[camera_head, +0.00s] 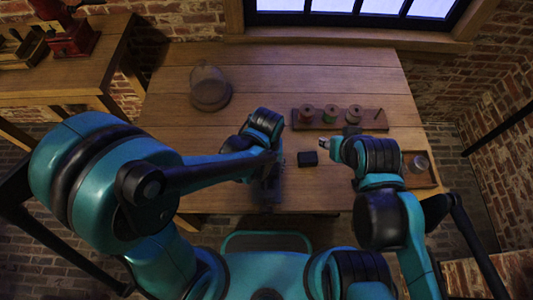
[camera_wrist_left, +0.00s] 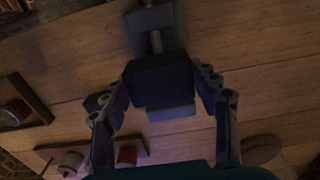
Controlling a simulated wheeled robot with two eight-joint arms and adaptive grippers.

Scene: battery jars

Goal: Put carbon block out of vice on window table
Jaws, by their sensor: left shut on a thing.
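The dark carbon block (camera_wrist_left: 160,75) is between the fingers of my left gripper (camera_wrist_left: 163,78), which are shut on its sides. The grey vice (camera_wrist_left: 153,22) shows above and below the block in the left wrist view. I cannot tell whether the block still sits between its jaws or is just above them. In the head view my left arm hides most of the vice and the held block, near the front edge of the window table (camera_head: 330,88). My right gripper (camera_head: 325,145) hovers over the table, right of centre; its finger gap is unclear.
A small black block (camera_head: 307,158) lies on the table between the two arms. Behind it is a rack with several spools (camera_head: 330,114). A glass dome on a round base (camera_head: 210,95) stands at left. A tray with a jar (camera_head: 418,164) is at right.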

